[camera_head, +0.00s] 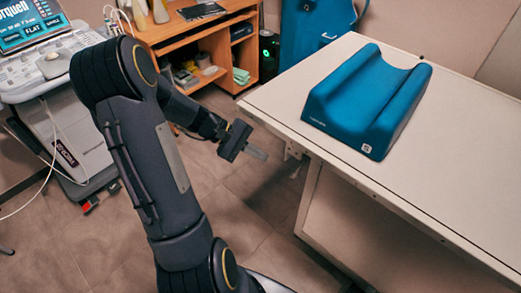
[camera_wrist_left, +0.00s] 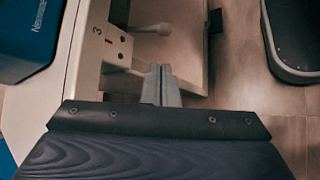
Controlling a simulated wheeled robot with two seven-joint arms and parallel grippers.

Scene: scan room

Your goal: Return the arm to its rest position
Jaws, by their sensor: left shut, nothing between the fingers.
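My left arm (camera_head: 150,150) comes in from the left in the head view, bent at the elbow. My left gripper (camera_head: 256,153) is shut and empty, in the air to the left of the table's near-left corner. In the left wrist view the fingers (camera_wrist_left: 161,88) are pressed together with nothing between them. They show in front of the table's side, with the floor below. My right gripper is not in view.
A pale table (camera_head: 460,130) fills the right, with a blue cradle-shaped cushion (camera_head: 345,107) on it. An ultrasound machine (camera_head: 60,120) stands at left. Tiled floor (camera_head: 235,215) is open between.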

